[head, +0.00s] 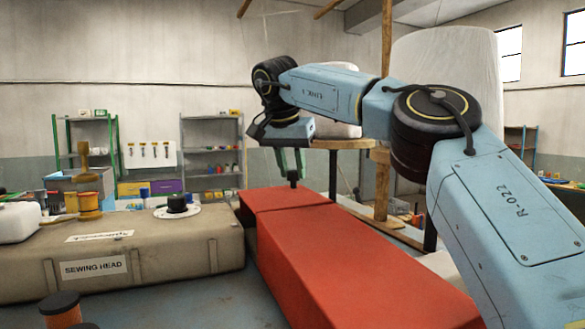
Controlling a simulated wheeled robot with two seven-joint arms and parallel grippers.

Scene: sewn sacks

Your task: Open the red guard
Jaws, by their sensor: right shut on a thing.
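The red guard (345,262) is a long red box-like cover running from the front right to the middle of the picture. A seam crosses it near its far end. A small black knob (293,179) stands up at that far end. My right arm reaches in from the right, over the guard. My right gripper (291,165) points down at the knob and is shut on it; the contact is small and hard to make out. I cannot tell whether the guard is lifted at all. My left gripper is not in view.
A beige case labelled SEWING HEAD (150,256) lies left of the guard, with a black knob (177,204) and a thread spool (89,203) on top. Shelves (212,150) stand behind. A wooden post (381,185) stands behind the guard.

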